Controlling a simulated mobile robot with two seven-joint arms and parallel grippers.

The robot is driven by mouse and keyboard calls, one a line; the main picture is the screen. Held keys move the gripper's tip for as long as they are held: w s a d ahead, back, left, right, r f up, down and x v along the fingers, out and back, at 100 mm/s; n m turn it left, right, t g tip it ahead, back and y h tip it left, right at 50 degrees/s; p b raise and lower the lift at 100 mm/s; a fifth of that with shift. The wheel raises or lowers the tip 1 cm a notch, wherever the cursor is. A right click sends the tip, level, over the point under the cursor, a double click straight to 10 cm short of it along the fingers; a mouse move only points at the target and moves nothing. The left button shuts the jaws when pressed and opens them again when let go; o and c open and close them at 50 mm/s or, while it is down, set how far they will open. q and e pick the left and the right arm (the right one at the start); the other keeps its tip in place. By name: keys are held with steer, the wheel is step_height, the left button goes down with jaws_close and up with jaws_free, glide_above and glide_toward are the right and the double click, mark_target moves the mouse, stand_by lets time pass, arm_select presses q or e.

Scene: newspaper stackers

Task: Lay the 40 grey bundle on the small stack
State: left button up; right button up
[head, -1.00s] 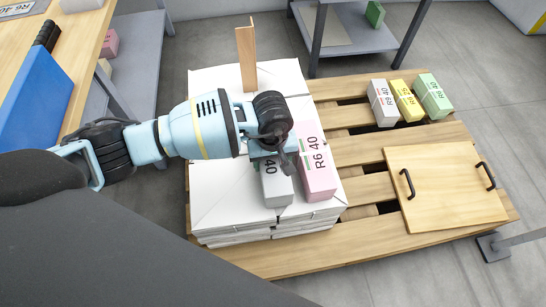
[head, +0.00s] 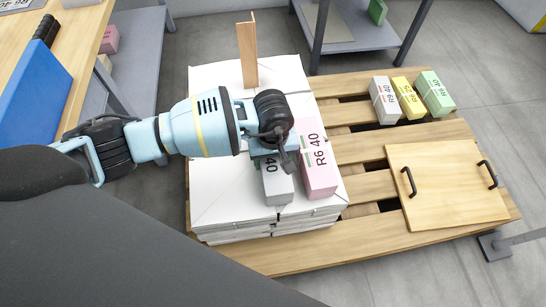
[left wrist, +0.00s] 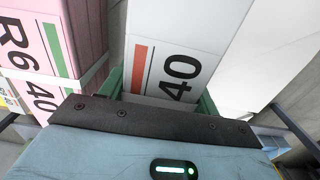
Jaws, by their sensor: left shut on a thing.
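The grey bundle (head: 279,188), marked 40, is under my left gripper (head: 272,160) on the left part of the pallet. In the left wrist view the same grey bundle (left wrist: 180,40) shows a red bar and a black 40 between the two fingers (left wrist: 160,97). My left gripper is shut on its end. The bundle is at the white paper stack (head: 225,205); whether it touches the top sheets I cannot tell. A pink bundle (head: 318,178) marked R6 40 stands right beside it. My right gripper is not in view.
On the pallet (head: 360,235) to the right stand a grey-white bundle (head: 384,105), a yellow one (head: 409,102) and a green one (head: 436,98). A wooden board with black handles (head: 445,195) lies in front of them. A wooden upright (head: 247,55) stands at the stack's back.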

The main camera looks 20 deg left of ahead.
arm_select(q)
steer(key=shift+f, duration=0.1)
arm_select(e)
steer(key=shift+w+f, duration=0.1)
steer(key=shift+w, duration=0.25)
arm_select(q)
steer(key=o, duration=1.7)
steer(key=shift+c, duration=0.2)
steer(key=shift+o, duration=0.9)
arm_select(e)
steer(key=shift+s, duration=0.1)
arm_select(q)
steer(key=shift+f, duration=0.15)
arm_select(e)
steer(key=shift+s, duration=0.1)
arm_select(q)
steer(key=shift+r, duration=0.45)
step_height(320, 180, up, 6)
steer(key=shift+r+p, duration=0.1)
steer(key=shift+p, duration=0.95)
steer(key=shift+r, duration=0.5)
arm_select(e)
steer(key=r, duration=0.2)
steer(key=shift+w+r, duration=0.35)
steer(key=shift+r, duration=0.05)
